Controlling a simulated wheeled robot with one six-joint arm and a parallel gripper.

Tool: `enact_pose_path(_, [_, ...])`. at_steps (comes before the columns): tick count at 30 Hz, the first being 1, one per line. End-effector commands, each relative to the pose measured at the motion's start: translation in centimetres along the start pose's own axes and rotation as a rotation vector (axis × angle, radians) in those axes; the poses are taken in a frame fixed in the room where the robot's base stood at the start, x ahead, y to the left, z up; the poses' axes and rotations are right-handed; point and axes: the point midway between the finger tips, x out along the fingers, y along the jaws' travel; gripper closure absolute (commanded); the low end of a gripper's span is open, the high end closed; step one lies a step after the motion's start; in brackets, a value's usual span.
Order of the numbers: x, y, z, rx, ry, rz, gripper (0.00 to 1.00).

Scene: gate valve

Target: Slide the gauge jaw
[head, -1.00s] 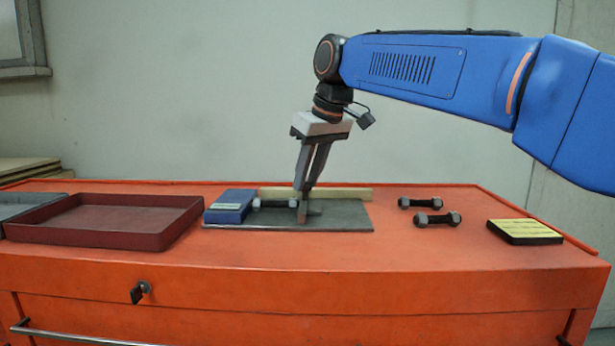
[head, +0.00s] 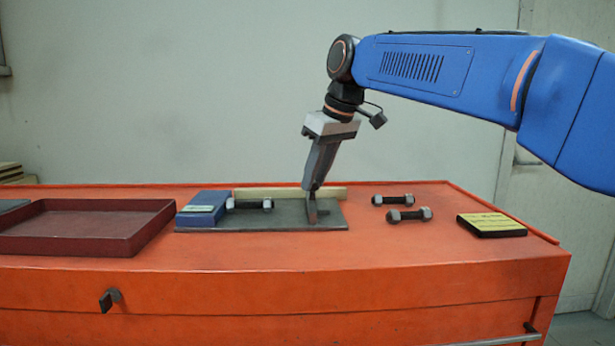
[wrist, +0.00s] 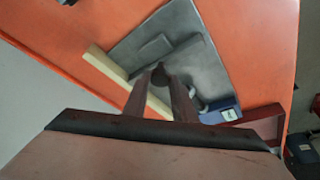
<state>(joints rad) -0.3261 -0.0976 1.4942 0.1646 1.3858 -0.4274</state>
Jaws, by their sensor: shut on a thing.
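A flat grey gauge plate (head: 265,219) lies on the orange cabinet. A blue block (head: 203,209) sits at its left end, and a pale bar (head: 270,192) runs behind it. A dark grey jaw (head: 316,211) stands near the plate's right end. My gripper (head: 312,187) is shut on the upper part of the jaw. A bolt (head: 249,204) lies on the plate beside the blue block, with a clear gap between it and the jaw. The wrist view shows the plate (wrist: 205,58), the blue block (wrist: 221,112) and the pale bar (wrist: 108,66); the fingers partly hide the jaw.
Two more bolts (head: 408,214) (head: 393,199) lie right of the plate. A black and yellow pad (head: 491,225) lies further right. A dark red tray (head: 75,247) stands left of the plate. The orange top (head: 385,245) is bare in front.

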Motion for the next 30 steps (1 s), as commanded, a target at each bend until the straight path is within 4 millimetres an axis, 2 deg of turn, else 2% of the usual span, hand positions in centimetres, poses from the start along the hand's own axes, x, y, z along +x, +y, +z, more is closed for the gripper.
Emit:
enact_pose_path(5, [-0.1, 0.2, 0.2, 0.002, -0.004, 0.006, 1.00])
enact_pose_path(6, [-0.1, 0.3, 0.2, 0.002, -0.004, 0.006, 0.73])
enact_pose_path(8, [-0.1, 0.3, 0.2, 0.002, -0.004, 0.007, 0.59])
enact_pose_path(20, [-0.5, 0.1, 0.1, 0.001, -0.002, 0.004, 0.58])
enact_pose_path(23, [-1.5, 0.2, 0.0, 0.001, 0.000, 0.005, 0.58])
enact_pose_path(30, [-6.0, 0.2, 0.1, 0.002, 0.001, 0.005, 0.58])
